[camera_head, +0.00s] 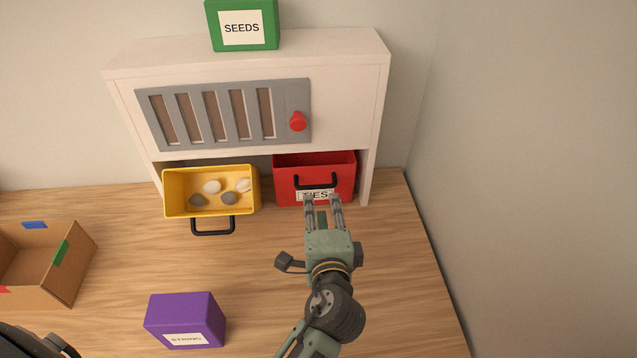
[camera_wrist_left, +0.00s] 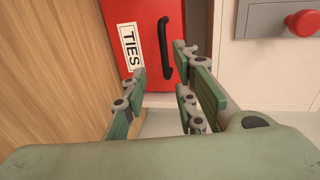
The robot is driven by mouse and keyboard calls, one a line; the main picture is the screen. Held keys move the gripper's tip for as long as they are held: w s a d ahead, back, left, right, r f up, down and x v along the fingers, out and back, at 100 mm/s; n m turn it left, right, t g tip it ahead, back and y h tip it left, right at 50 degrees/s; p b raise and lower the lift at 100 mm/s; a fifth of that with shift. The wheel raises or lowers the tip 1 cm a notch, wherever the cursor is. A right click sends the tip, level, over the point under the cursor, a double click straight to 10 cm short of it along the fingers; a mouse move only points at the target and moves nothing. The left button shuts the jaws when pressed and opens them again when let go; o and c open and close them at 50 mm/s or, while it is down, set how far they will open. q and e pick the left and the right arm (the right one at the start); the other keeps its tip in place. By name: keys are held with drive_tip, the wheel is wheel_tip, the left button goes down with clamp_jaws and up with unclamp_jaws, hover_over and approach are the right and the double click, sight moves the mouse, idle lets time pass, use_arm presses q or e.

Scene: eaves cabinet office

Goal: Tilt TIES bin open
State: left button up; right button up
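The red TIES bin (camera_head: 340,166) sits in the right bay under the white cabinet, looking upright and shut. Its black handle (camera_head: 316,178) is on the front above the white label. In the left wrist view the bin (camera_wrist_left: 150,16) and its handle (camera_wrist_left: 165,48) appear sideways, just beyond my fingers. My left gripper (camera_head: 322,198) is open and empty in front of the bin, partly covering the label. In the wrist view its fingertips (camera_wrist_left: 160,62) stand apart, with the handle beyond the gap near one finger. I cannot tell whether they touch. My right gripper is not in view.
A yellow bin (camera_head: 176,209) to the left is tilted open with several stones inside. A purple box (camera_head: 185,312) and an open cardboard box (camera_head: 66,280) stand on the wooden table. A green SEEDS box (camera_head: 242,48) is on top. A wall is at the right.

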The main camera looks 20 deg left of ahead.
sight(317, 188)
use_arm(q)
drive_tip(key=x, duration=0.2)
drive_tip(key=p+x, duration=0.1)
drive_tip(key=x, duration=0.1)
drive_tip(key=p+x, duration=0.1)
drive_tip(key=x, duration=0.1)
drive_tip(key=shift+a+r, duration=0.3)
drive_tip(key=shift+r, duration=0.1)
drive_tip(key=shift+w+a+f, duration=0.15)
drive_tip(key=shift+w, duration=0.25)
drive_tip(key=c, duration=0.6)
drive_tip(key=shift+f, duration=0.1)
clamp_jaws()
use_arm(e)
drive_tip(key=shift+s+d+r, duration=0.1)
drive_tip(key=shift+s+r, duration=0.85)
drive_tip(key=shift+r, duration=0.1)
